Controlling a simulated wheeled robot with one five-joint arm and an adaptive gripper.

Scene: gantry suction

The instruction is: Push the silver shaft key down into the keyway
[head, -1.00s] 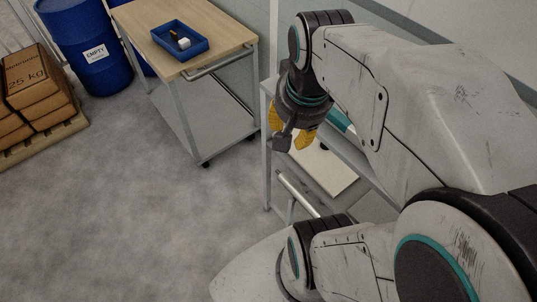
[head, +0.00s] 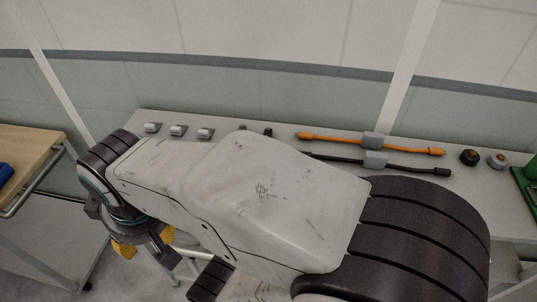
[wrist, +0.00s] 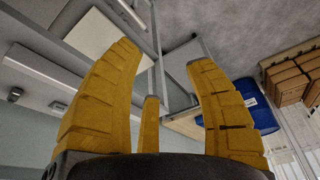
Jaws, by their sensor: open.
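My gripper (head: 146,247) hangs at the lower left in the head view, beyond the left end of the bench. Its yellow fingers also show in the wrist view (wrist: 165,60), spread apart with nothing between them. I cannot make out the silver shaft key or the keyway in either view. My arm covers the front and middle of the bench, so they may be hidden there.
A grey bench (head: 290,124) along the wall carries several small grey pieces (head: 177,130), an orange cable (head: 330,138), a black cable (head: 415,171) and two round knobs (head: 469,157). A green object (head: 525,185) stands at right. A wooden-topped cart (head: 35,145) is at left.

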